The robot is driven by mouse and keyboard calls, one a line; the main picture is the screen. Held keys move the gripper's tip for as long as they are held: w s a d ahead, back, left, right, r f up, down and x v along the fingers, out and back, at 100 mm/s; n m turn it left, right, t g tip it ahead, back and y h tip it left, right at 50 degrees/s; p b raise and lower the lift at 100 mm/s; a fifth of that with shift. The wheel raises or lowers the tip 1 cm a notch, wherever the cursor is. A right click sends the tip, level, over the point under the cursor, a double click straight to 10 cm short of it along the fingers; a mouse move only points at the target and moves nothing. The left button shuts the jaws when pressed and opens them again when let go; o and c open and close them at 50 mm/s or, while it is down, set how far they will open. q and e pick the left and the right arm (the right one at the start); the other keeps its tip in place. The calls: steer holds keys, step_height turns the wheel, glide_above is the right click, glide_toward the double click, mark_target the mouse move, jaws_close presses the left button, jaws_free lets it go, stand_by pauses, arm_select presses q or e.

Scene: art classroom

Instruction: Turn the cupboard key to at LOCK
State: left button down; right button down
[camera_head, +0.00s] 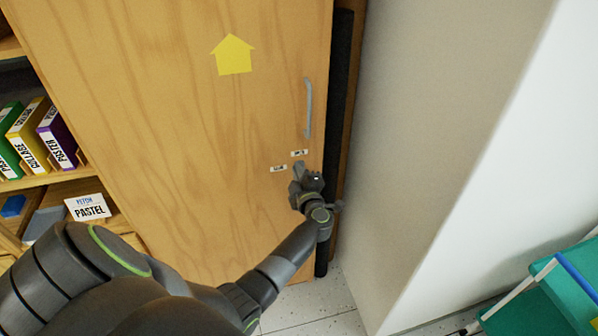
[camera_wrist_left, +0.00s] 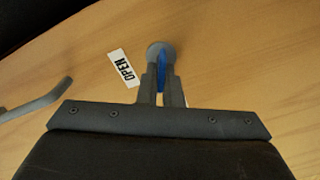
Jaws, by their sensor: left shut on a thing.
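The wooden cupboard door (camera_head: 190,130) fills the middle of the head view. Two small white labels, an upper one (camera_head: 299,152) and a lower left one (camera_head: 278,168), sit below its handle. My left gripper (camera_head: 298,172) is at the lock beside them and hides the key in the head view. In the left wrist view, the fingers (camera_wrist_left: 162,92) are shut on a blue key (camera_wrist_left: 163,74) in front of a round grey lock plate (camera_wrist_left: 158,49). The OPEN label (camera_wrist_left: 122,67) lies left of it. The fingers mostly cover a white patch at their right. The key's exact angle is unclear.
The grey door handle (camera_head: 308,107) is above the lock. A yellow arrow (camera_head: 234,55) is on the door. Shelves with coloured boxes (camera_head: 57,138) and a PASTEL card (camera_head: 88,207) are at the left. A pale wall (camera_head: 430,130) stands close on the right.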

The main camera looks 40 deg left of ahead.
arm_select(q)
steer(key=n, duration=0.2)
steer(key=n+b, duration=0.1)
steer(key=n, duration=0.2)
steer(key=shift+f+b, duration=0.3)
steer(key=shift+f, duration=0.05)
stand_by(0.4)
steer(key=c, duration=1.6)
jaws_free()
